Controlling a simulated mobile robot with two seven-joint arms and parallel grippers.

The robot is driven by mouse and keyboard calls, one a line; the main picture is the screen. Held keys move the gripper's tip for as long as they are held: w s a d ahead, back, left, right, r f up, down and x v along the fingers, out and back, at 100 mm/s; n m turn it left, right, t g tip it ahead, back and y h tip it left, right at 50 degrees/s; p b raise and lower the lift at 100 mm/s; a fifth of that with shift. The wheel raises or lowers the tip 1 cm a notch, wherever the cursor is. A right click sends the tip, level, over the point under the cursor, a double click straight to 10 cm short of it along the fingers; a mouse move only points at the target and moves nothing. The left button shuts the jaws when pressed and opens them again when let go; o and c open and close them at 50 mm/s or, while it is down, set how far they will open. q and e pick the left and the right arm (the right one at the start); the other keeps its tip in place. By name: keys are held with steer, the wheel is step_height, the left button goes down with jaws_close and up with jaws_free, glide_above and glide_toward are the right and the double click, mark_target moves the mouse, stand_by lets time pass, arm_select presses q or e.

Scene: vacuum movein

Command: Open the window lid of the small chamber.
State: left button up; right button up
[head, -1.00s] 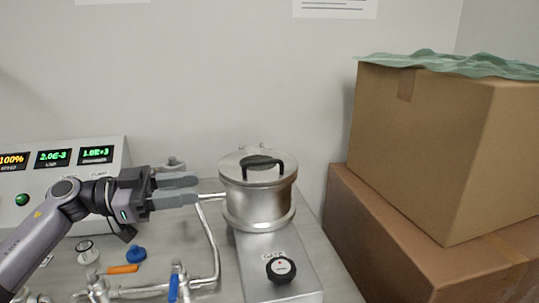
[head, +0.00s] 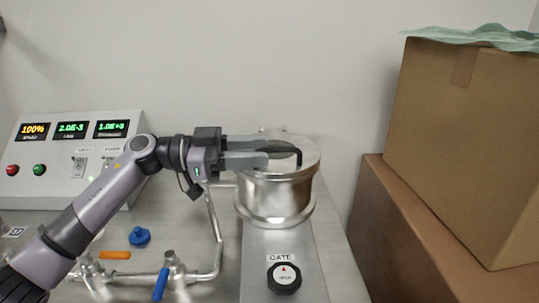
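The small chamber (head: 275,200) is a shiny metal cylinder with a flange, right of centre in the head view. Its round metal lid (head: 308,150) lies flat on top and looks closed. A black bar handle (head: 298,157) stands on the lid. My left gripper (head: 275,151) reaches in from the left at lid height. Its two grey fingers are apart, one behind and one in front of the handle, and hide part of it. I cannot tell if they touch the handle. My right gripper is not in view.
A control panel (head: 70,160) with lit displays stands at the left. Metal pipes (head: 215,235), a blue-handled valve (head: 160,284) and a black gate knob (head: 284,278) are in front. Stacked cardboard boxes (head: 455,130) fill the right side. The wall above the chamber is clear.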

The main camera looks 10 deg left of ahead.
mark_target(269, 151)
arm_select(q)
steer(key=shift+w+d+b, duration=0.2)
steer(key=shift+d, duration=0.55)
steer(key=shift+w+d+b, duration=0.15)
steer(key=shift+d+b, duration=0.05)
steer(key=shift+d, duration=0.55)
jaws_close()
steer(key=shift+a+r, duration=0.1)
